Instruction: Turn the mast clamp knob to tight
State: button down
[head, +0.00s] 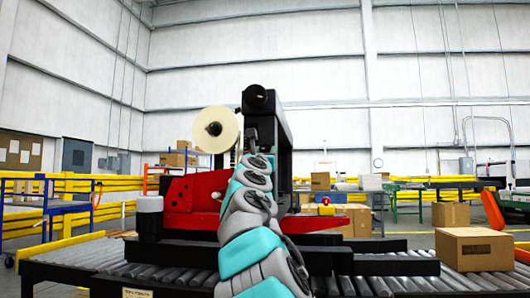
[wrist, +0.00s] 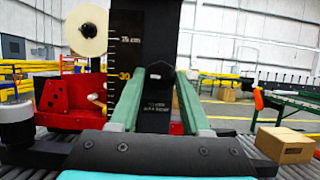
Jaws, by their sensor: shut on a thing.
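In the head view my arm hides the knob and most of the gripper.
A tape roll (head: 216,130) hangs left of the mast, above the red machine body (head: 190,195). The roller conveyor (head: 480,283) runs across the front. A cardboard box (head: 475,248) stands on it at right. Dark rails (head: 390,244) lie over the rollers.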

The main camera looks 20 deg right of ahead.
jog(key=shift+m, duration=0.3)
jog(key=m+g+h+p, duration=0.1)
jog(key=m, duration=0.2)
jog(key=m+g+h+p, duration=0.1)
jog(key=m+p, duration=0.1)
jog(key=m, duration=0.1)
jog(key=shift+w+a+r+m+g+h+p, duration=0.1)
jog(key=shift+w+r+m+g+h+p, duration=0.05)
jog(key=shift+m+g+h+p, duration=0.2)
jog(key=m+g+p, duration=0.1)
jog(key=m, duration=0.1)
jog(key=m+g+h+p, duration=0.1)
jog(key=m+p, duration=0.1)
jog(key=m, duration=0.1)
jog(key=shift+a+r, duration=0.15)
jog(key=shift+a, duration=0.05)
jog(key=m+g+p, duration=0.1)
jog(key=m+p, duration=0.1)
jog(key=m, duration=0.1)
jog(key=shift+w+g, duration=0.1)
jog(key=shift+g, duration=0.25)
jog(key=m+g+p, duration=0.1)
jog(key=m+p, duration=0.2)
jog(key=m, duration=0.1)
jog(key=shift+r, duration=0.1)
jog(key=shift+m+g+y+p, duration=0.65)
jog(key=shift+m+p, duration=0.3)
jog(key=shift+m, duration=0.5)
jog(key=shift+c, duration=1.9)
grip_release()
